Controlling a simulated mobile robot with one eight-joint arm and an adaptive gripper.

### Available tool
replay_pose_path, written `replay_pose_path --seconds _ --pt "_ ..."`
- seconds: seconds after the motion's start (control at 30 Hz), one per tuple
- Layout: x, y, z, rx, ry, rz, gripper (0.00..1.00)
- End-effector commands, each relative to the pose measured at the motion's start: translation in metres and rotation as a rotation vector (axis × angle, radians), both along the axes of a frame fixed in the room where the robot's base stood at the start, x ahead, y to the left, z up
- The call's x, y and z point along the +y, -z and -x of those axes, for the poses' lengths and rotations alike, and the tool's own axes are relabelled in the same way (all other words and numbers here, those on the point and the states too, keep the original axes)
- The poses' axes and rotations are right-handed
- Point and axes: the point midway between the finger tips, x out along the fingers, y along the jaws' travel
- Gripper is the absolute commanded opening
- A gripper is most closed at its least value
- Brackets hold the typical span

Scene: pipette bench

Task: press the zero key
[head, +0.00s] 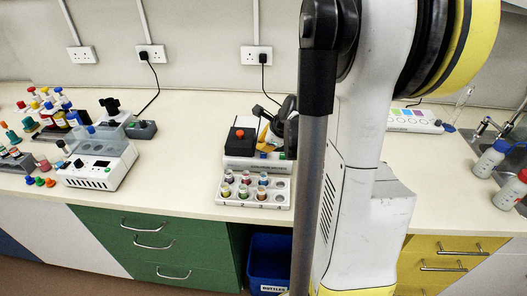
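A white device (237,164) with a dark box (238,142) and a red part on top stands mid-bench. Yellow and blue pieces show beside the box. My gripper (278,128), dark and small in the head view, is at the right side of this device, partly hidden by my arm. I cannot tell whether it touches the device or whether its fingers are open. Another white device (97,172) with a small dark display and front controls stands at the left, away from my gripper. No key marked zero can be made out on either device.
A white rack (252,198) with several capped vials stands in front of the middle device. Racks and coloured caps crowd the left end. A plate with coloured squares (409,118) and bottles (487,160) are at the right. Bare bench (185,165) lies left of the middle device.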

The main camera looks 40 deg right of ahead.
Motion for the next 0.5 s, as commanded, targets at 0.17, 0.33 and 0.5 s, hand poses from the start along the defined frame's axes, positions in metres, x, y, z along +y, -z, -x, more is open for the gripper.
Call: replay_pose_path --seconds 0.17,0.33,0.5 --pt "0.0 -0.002 0.0 0.0 0.0 0.0 0.0" --pt "0.0 -0.003 0.0 0.0 0.0 0.0 0.0" --pt "0.0 -0.015 0.0 0.0 0.0 0.0 0.0"
